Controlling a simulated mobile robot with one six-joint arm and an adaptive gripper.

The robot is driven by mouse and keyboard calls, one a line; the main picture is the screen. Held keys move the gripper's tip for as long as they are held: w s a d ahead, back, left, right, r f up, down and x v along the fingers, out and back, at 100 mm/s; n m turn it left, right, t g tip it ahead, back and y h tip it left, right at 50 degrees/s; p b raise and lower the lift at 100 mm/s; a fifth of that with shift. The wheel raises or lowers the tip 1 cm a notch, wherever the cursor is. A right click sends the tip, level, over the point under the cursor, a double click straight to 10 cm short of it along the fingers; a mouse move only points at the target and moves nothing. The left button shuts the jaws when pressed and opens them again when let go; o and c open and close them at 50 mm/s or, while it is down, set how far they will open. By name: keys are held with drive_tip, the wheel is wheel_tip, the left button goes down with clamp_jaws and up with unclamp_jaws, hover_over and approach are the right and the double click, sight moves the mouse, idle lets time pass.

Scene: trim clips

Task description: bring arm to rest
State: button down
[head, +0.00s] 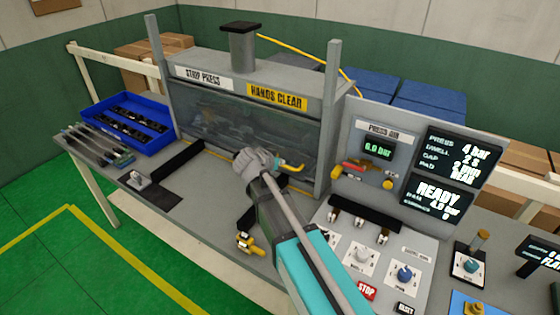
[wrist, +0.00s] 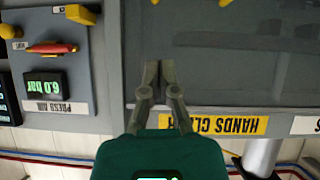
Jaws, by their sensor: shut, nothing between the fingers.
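My gripper (wrist: 158,80) shows in the wrist view with its two grey fingers together and nothing between them. It is in front of the strip press's dark clear guard (wrist: 235,55), above the bench. In the head view my arm reaches up from the bottom edge to the front of the press (head: 205,125); I cannot make out the fingertips there. In the wrist view the scene is upside down, with the yellow HANDS CLEAR label (wrist: 222,124) below right of the fingers. I cannot tell whether the fingers touch the guard.
A blue tray (head: 160,143) of dark parts and several strips (head: 95,145) lie at the left. The press air panel (head: 365,150) and a status screen (head: 437,200) stand at the right. A yellow item (head: 247,243) lies near the front edge. Control knobs (head: 404,273) sit beside my arm.

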drive_tip(key=s+d+f+n+g+y, duration=0.1)
drive_tip(key=s+d+f+g, duration=0.1)
drive_tip(key=s+d+f, duration=0.1)
drive_tip(key=s+d+f+n+g+y+b, duration=0.1)
drive_tip(key=s+d+f+g, duration=0.1)
drive_tip(key=s+d, duration=0.4)
drive_tip(key=s+d+f+n+g+y+b, duration=0.1)
drive_tip(key=s+d+f+g, duration=0.2)
drive_tip(key=s, duration=0.3)
drive_tip(key=shift+s+d+f+n+y, duration=0.15)
drive_tip(key=shift+d+f+n+y, duration=0.2)
drive_tip(key=shift+d+f, duration=0.45)
drive_tip(key=s+f+n+g+y+b, duration=0.1)
drive_tip(key=s+n+g+y, duration=0.1)
drive_tip(key=s, duration=0.4)
drive_tip(key=shift+s+d+f+y, duration=0.15)
drive_tip(key=shift+d+f+y, duration=0.2)
drive_tip(key=shift+y, duration=0.1)
